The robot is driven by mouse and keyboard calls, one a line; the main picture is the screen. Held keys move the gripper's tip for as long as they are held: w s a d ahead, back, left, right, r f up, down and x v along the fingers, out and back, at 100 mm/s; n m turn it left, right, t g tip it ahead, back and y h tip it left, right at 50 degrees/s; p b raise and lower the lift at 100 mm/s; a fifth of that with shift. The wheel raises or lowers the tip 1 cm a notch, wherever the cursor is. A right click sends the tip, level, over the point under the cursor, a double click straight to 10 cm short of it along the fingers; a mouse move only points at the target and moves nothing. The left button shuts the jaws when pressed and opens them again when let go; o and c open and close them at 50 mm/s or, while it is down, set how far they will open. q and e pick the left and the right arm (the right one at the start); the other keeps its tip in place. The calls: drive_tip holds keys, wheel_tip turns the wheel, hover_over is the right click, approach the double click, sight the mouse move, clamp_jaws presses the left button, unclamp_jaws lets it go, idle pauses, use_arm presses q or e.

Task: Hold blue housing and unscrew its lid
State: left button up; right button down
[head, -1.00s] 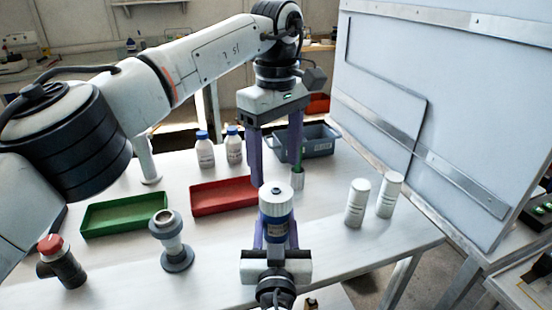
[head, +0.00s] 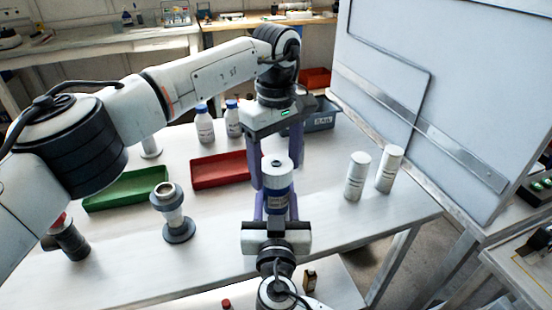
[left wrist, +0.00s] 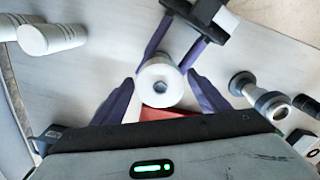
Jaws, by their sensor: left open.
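The blue housing (head: 277,200) stands upright at the table's front, with a white round lid (head: 276,170) on top. The lid also shows in the left wrist view (left wrist: 160,86), with a dark hole in its middle. My right gripper (head: 276,207) comes from the front and is shut on the housing, one purple finger on each side. My left gripper (head: 277,166) points down from above, open, its fingers on either side of the lid. In the left wrist view a gap shows between the lid and each finger. The housing's lower part is partly hidden by the right gripper.
Two white canisters (head: 357,176) stand to the right. A red tray (head: 222,172) and a green tray (head: 125,190) lie to the left. A flanged fitting (head: 170,212) stands at front left. Blue-capped bottles (head: 204,126) and a grey bin (head: 322,118) are behind. A big white panel (head: 430,90) rises at right.

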use_arm(q)
drive_tip(key=c, duration=1.1)
drive_tip(key=n, duration=0.3)
drive_tip(key=shift+n, duration=0.3)
drive_tip(key=n, duration=1)
drive_tip(key=shift+r+n, duration=0.1)
drive_tip(key=shift+n, duration=0.3)
drive_tip(key=n, duration=0.8)
drive_tip(key=shift+n, duration=0.3)
drive_tip(key=n, duration=0.6)
drive_tip(key=shift+n, duration=0.3)
